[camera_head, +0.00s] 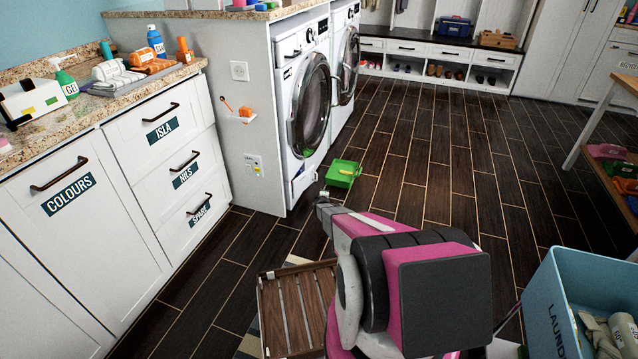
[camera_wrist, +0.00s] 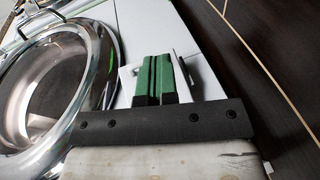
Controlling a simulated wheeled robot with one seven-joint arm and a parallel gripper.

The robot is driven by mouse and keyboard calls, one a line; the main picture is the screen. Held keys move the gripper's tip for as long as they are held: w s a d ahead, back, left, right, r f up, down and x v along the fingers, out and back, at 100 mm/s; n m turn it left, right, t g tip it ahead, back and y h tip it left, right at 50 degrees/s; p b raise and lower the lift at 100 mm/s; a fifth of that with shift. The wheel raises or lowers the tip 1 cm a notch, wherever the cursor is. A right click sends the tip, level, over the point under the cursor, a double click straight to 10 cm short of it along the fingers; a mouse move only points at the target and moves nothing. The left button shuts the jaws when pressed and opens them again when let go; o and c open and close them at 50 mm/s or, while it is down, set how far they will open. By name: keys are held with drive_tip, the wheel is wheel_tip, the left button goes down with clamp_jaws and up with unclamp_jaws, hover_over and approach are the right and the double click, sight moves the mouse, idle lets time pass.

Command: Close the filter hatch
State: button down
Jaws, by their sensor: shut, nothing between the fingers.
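The filter hatch (camera_head: 301,183) is low on the front of the nearer white washing machine (camera_head: 284,98). It looks partly open in the head view, but its angle is hard to tell. In the wrist view, a white flap (camera_wrist: 187,72) that looks like the hatch stands out from the machine front, partly behind my fingers. My gripper (camera_wrist: 154,60) has green fingers pressed together with nothing between them. Its fingertips are close to the flap; I cannot tell whether they touch it.
The machine's round glass door (camera_head: 311,105) is beside and above the hatch; it fills the left of the wrist view. A green tray (camera_head: 343,173) is near the machine's front. A slatted wooden crate (camera_head: 262,310) and a blue laundry bin (camera_head: 541,300) are nearer me. Dark floor is clear to the right.

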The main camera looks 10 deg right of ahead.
sight(307, 182)
drive_tip(key=s+f+m+g, duration=0.1)
drive_tip(key=s+d+f+m+g+y, duration=0.1)
drive_tip(key=f, duration=0.1)
drive_tip(key=s+f+g, duration=0.1)
drive_tip(key=f, duration=0.1)
drive_tip(key=shift+d+f+m, duration=0.1)
drive_tip(key=shift+d+m, duration=0.1)
drive_tip(key=shift+m, duration=0.2)
drive_tip(key=s+a+f+m+y, duration=0.1)
drive_tip(key=y, duration=0.1)
drive_tip(key=a+f+m+g+y, duration=0.1)
drive_tip(key=shift+s+f+y, duration=0.1)
drive_tip(key=shift+s+y, duration=0.3)
drive_tip(key=shift+s+a+m+y, duration=0.1)
drive_tip(key=shift+a+m+y, duration=0.2)
drive_tip(key=shift+m+y, duration=0.15)
drive_tip(key=r+y, duration=0.1)
drive_tip(key=a+r+m+t, duration=0.1)
drive_tip(key=r+m+t+y, duration=0.1)
drive_tip(key=shift+w+a+r+y, duration=0.15)
drive_tip(key=shift+w+r+y, duration=0.05)
drive_tip(key=shift+w+y, duration=0.15)
drive_tip(key=d+r+m+t, duration=0.3)
drive_tip(key=r+m+t, duration=0.15)
drive_tip(key=r, duration=0.25)
drive_tip(key=w+a+n, duration=0.1)
drive_tip(key=w+a, duration=0.1)
drive_tip(key=w, duration=1.2)
drive_tip(key=shift+w+f, duration=0.2)
drive_tip(key=shift+f, duration=0.1)
